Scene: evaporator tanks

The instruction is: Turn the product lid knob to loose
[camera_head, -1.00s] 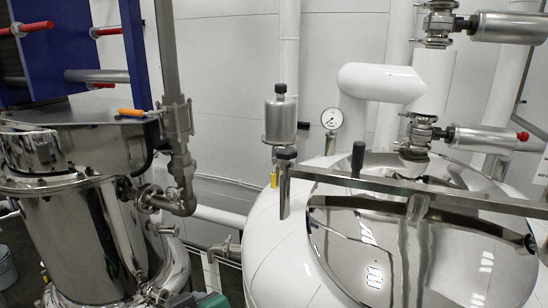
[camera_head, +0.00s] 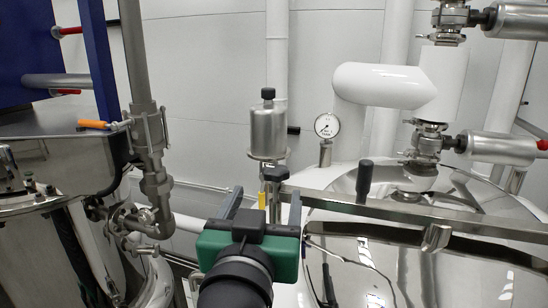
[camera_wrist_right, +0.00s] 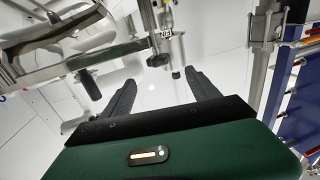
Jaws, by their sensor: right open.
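The shiny domed lid (camera_head: 385,270) of the white tank has a metal bar (camera_head: 400,212) across it. At the bar's left end stands a metal post with a black knob (camera_head: 275,174), which I take to be the lid knob. It also shows in the right wrist view (camera_wrist_right: 157,60). My right gripper (camera_head: 266,192), with a green body, is open and empty. In the head view its fingers appear on either side of the post. In the wrist view the knob lies beyond the fingertips, apart from them. My left gripper is not in view.
A black upright handle (camera_head: 364,180) stands behind the bar. A steel canister (camera_head: 268,132) and a gauge (camera_head: 327,126) stand behind the post. Steel pipework (camera_head: 155,175) and a steel vessel (camera_head: 40,250) are at the left. Valves (camera_head: 430,140) are at the upper right.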

